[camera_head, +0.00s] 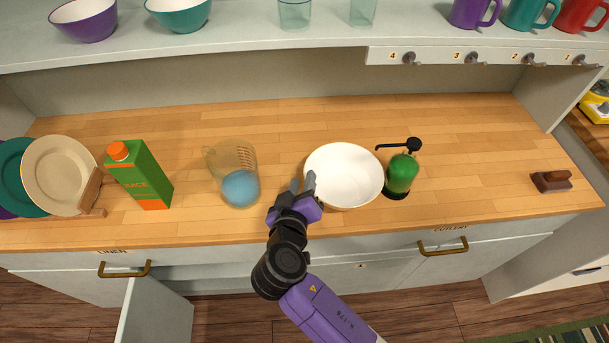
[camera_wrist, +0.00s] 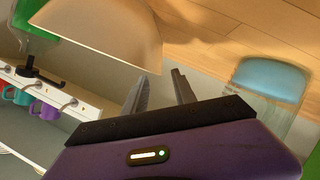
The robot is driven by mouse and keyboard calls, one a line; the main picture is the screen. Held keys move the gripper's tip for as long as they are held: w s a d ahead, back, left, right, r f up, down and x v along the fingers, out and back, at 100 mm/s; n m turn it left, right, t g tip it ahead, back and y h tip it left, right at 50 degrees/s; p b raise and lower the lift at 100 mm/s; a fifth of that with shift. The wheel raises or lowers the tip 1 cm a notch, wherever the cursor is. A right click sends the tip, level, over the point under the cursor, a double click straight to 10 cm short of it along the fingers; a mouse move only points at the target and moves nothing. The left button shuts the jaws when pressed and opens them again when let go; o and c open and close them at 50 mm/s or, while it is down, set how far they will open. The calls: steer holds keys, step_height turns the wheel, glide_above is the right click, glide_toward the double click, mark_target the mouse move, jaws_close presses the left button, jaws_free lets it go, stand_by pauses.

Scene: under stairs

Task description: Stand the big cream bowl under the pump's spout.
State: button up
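The big cream bowl (camera_head: 345,172) stands upright on the wooden counter, right of my gripper, and looks empty. The green pump bottle (camera_head: 402,174) stands close on its right. Its black spout (camera_head: 392,147) points left, and its tip shows over the bowl's back right rim. My gripper (camera_head: 303,183) is at the bowl's left rim with its fingers parted. In the wrist view, the bowl (camera_wrist: 105,30) fills the upper left, and my gripper (camera_wrist: 160,76) has a clear gap between its fingertips, close to the rim. I cannot tell whether a finger touches it.
A clear jug (camera_head: 221,158) with a blue ball-like thing (camera_head: 240,188) stands left of my gripper. A juice carton (camera_head: 140,175) and racked plates (camera_head: 60,175) are farther left. A brown brush (camera_head: 552,181) lies at the right. The counter between pump and brush is clear. A shelf overhangs the back.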

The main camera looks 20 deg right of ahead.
steer(key=b+v, duration=0.1)
steer(key=v, duration=0.7)
steer(key=s+d+f+n+y, duration=0.1)
steer(key=s+d+f+y, duration=0.1)
steer(key=s+f+y, duration=0.45)
steer(key=s+d+f+n+y, duration=0.15)
steer(key=s+f, duration=0.25)
steer(key=s, duration=0.5)
steer(key=s+d+r+m+t, duration=0.3)
steer(key=s+d+r, duration=0.1)
steer(key=s+r, duration=1)
steer(key=shift+s+d+r, duration=0.15)
steer(key=shift+s+r, duration=0.2)
steer(key=shift+r, duration=0.15)
steer(key=shift+m, duration=0.25)
